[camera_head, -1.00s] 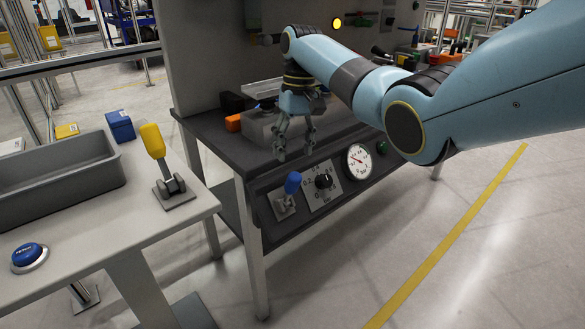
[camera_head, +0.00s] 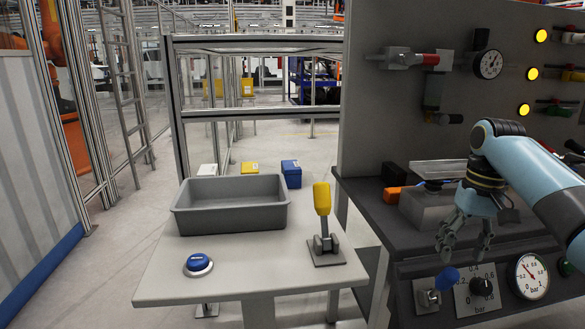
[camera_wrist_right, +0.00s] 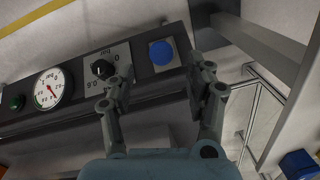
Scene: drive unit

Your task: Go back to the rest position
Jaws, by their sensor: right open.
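My right gripper (camera_head: 465,243) is open and empty in the head view, above the front edge of the dark bench (camera_head: 385,215). Its arm comes in from the right. Below its fingers are a blue-handled toggle (camera_head: 440,283), a black knob (camera_head: 481,287) and a white gauge (camera_head: 530,277) on the front panel. In the right wrist view, the open fingers (camera_wrist_right: 162,90) frame the panel, with the blue handle (camera_wrist_right: 161,53) between them and the knob (camera_wrist_right: 103,69) by the left finger. My left gripper is not in view.
A white table (camera_head: 165,285) at left carries a grey bin (camera_head: 230,222), a yellow-handled lever (camera_head: 322,200) and a blue button (camera_head: 198,263). An upright panel (camera_head: 400,120) with lit yellow lamps stands behind the bench. Floor at far left is clear.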

